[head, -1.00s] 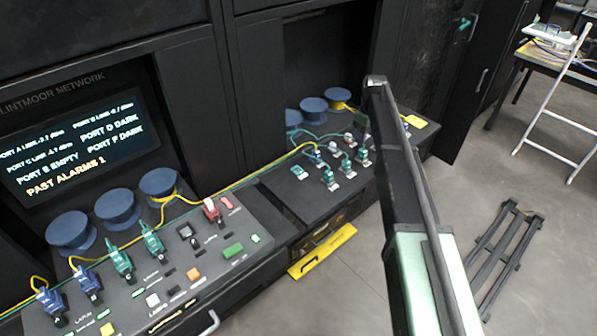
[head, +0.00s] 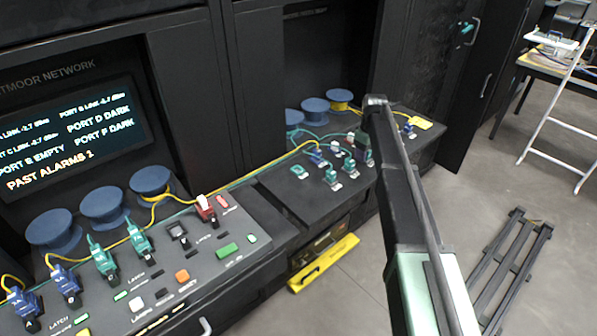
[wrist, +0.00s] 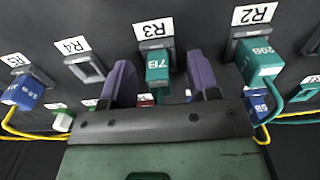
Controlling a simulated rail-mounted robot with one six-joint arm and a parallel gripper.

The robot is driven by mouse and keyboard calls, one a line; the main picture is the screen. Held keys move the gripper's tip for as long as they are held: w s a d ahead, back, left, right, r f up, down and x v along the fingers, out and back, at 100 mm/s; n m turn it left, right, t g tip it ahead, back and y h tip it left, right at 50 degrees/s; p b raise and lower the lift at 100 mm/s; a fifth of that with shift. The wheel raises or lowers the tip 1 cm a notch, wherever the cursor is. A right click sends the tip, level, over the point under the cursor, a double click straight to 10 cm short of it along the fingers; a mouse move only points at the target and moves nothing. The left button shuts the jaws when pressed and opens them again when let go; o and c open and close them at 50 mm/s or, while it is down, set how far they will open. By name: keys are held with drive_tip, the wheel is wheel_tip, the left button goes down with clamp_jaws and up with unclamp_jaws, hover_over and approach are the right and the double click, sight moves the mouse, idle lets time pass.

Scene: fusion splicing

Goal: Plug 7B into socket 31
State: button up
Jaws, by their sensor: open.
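Plug 7B (wrist: 158,62), a green connector, sits in the holder labelled R3 (wrist: 153,34) in the wrist view. My gripper (wrist: 160,82) is open, with one purple finger on each side of plug 7B. A gap shows between the plug and each finger, so nothing is held. In the head view the fingers are hidden behind the end of my arm, over the right-hand panel (head: 300,196). I cannot make out a socket marked 31 in either view.
Green plug 20B (wrist: 262,58) stands at R2, right of the gripper. A blue plug (wrist: 22,93) is at R5, and R4 (wrist: 84,69) looks empty. Yellow and green cables run beside both plugs. A left panel (head: 215,262) holds more plugs and buttons.

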idle(0.6)
clamp_jaws()
drive_tip(key=shift+r, duration=0.1)
drive_tip(key=shift+r+p, duration=2.95)
drive_tip(key=shift+p, duration=0.1)
drive_tip(key=shift+d, duration=0.1)
